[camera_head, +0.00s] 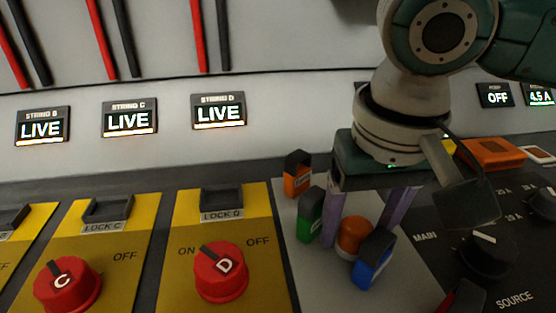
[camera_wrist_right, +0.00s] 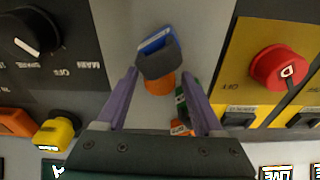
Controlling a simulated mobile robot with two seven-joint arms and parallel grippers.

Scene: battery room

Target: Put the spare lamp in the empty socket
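An orange domed piece (camera_head: 353,234), which looks like the lamp, stands on the light grey panel (camera_head: 420,290). It also shows in the right wrist view (camera_wrist_right: 158,86), partly hidden by a blue block. My right gripper (camera_head: 362,228) points down over it, with its two purple fingers apart on either side. In the right wrist view the open fingers (camera_wrist_right: 160,74) show gaps, and nothing is clearly clamped. I cannot make out an empty socket in either view. My left gripper is not in view.
Close around the orange piece stand a blue block (camera_head: 373,258), a green block (camera_head: 309,215) and an orange block (camera_head: 297,174), all dark-topped. Red knob D (camera_head: 220,272) is to the left. A black panel with dials (camera_head: 485,255) is to the right.

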